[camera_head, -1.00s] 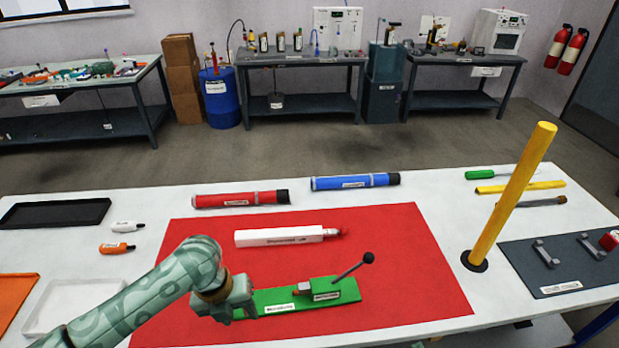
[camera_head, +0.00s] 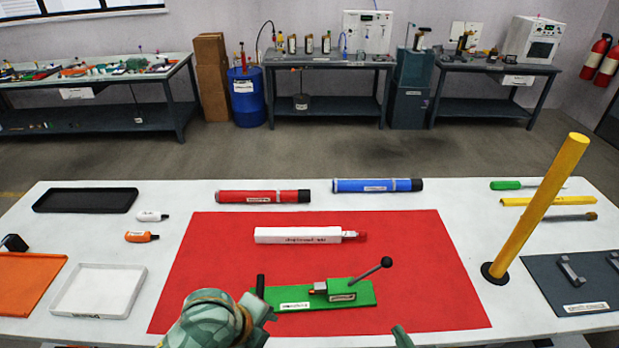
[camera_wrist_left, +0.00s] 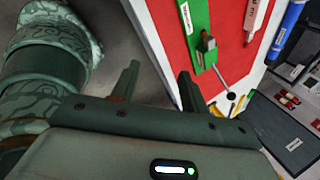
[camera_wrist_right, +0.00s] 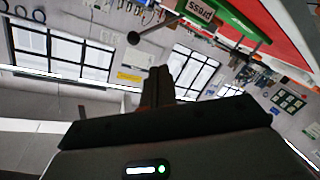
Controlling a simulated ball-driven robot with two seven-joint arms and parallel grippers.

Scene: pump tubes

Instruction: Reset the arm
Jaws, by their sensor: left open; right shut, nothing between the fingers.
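My left gripper (camera_head: 258,310) is foreshortened at the bottom of the head view, by the left end of the green press plate (camera_head: 365,294). In the left wrist view its two fingers (camera_wrist_left: 160,80) are apart and empty, near the table's front edge. My right gripper (camera_head: 402,338) shows only as a small tip at the bottom of the head view, right of the plate. In the right wrist view its fingers (camera_wrist_right: 160,80) are together with nothing between them. The press and its ball-ended lever (camera_head: 370,275) stand on the red mat (camera_head: 440,265).
A white pump (camera_head: 298,235) lies on the mat. Red (camera_head: 262,197) and blue (camera_head: 375,185) tubes lie behind it. A tall yellow pole (camera_head: 540,205) stands at right. A white tray (camera_head: 70,309) and a black tray (camera_head: 50,208) are at left.

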